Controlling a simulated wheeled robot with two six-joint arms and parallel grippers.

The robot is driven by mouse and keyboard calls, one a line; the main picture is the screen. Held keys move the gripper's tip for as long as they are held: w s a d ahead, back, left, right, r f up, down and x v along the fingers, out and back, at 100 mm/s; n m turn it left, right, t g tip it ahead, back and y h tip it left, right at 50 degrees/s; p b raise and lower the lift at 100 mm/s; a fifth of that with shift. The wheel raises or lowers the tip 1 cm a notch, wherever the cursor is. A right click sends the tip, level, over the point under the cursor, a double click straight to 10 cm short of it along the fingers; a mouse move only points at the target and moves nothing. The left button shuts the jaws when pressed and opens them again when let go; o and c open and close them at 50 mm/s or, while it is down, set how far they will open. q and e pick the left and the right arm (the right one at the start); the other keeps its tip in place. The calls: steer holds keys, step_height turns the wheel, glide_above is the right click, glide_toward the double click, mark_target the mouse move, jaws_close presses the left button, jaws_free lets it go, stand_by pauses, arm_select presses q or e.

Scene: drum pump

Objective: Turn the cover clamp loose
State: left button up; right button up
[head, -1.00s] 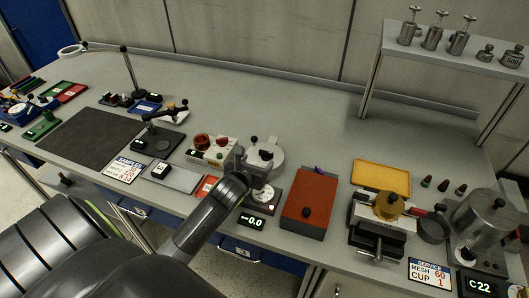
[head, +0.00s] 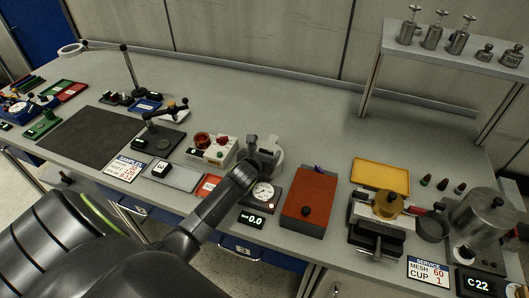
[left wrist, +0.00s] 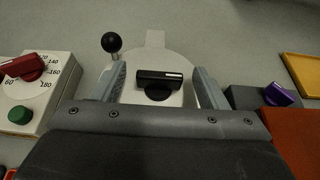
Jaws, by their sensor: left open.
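The cover clamp is most likely the black bar-shaped knob (left wrist: 158,78) on the pale round cover (left wrist: 150,58) in the left wrist view. Its bar lies roughly across the picture, with a white mark at its right end. My left gripper (left wrist: 160,70) is open, one finger on each side of the knob, with visible gaps. I cannot tell whether the fingertips are down at the knob's height. In the head view my left gripper (head: 262,147) is over the cover (head: 279,156), hiding the knob and most of the cover. My right gripper is not in view.
A black ball-ended lever (left wrist: 111,42) stands close by the left finger. A dial box with a red knob (left wrist: 23,67) and green button is left. A round gauge (head: 264,192) is in front. A red-brown block (head: 308,200) with a purple knob (left wrist: 278,93) is right.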

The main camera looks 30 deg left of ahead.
arm_select(q)
steer(key=c, duration=1)
